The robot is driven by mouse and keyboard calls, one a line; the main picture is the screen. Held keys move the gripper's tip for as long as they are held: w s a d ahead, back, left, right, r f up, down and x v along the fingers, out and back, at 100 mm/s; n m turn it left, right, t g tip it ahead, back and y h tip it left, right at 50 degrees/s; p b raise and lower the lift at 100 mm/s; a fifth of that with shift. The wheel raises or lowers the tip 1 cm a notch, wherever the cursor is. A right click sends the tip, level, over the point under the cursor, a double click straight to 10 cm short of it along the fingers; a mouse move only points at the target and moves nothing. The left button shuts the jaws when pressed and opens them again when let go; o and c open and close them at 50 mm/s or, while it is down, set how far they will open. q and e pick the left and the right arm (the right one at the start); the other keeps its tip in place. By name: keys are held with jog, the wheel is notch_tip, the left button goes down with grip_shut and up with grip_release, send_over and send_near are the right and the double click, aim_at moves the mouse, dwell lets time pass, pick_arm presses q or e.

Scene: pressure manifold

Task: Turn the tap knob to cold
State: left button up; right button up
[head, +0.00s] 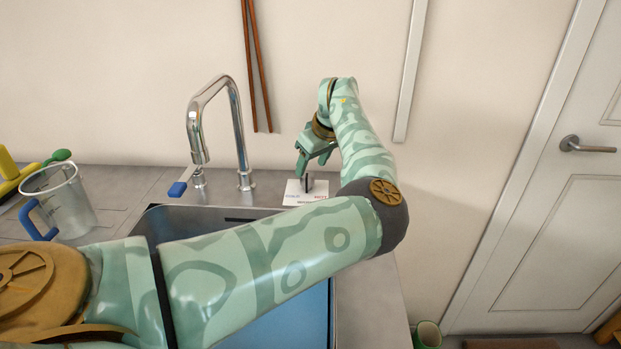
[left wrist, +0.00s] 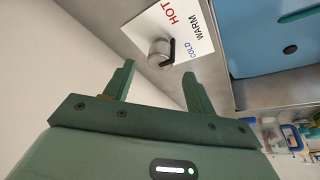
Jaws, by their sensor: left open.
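The tap knob (left wrist: 158,52) is a short metal cylinder with a black lever (left wrist: 172,50). It stands on a white plate (left wrist: 200,45) lettered HOT, WARM and COLD. The lever is on the side of the knob facing the lettering; I cannot tell exactly which word it points at. In the head view the knob (head: 306,184) shows small and dark on the plate (head: 291,194) behind the sink. My left gripper (head: 314,160) is just above it. In the left wrist view its open fingers (left wrist: 159,76) point at the knob, with nothing between them. My right gripper is not in view.
A chrome faucet (head: 239,125) with a blue-tipped lever (head: 178,189) stands left of the plate. The sink (head: 318,300) lies in front, partly hidden by my left arm. A clear jug (head: 68,205) stands at the left. The wall is close behind the knob.

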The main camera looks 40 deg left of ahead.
aim_at(308, 174)
pick_arm(q)
jog(key=x, duration=0.3)
jog(key=shift+f+b, duration=0.1)
jog(key=shift+b, duration=0.25)
jog(key=shift+a+f, duration=0.2)
jog(key=shift+f, duration=0.25)
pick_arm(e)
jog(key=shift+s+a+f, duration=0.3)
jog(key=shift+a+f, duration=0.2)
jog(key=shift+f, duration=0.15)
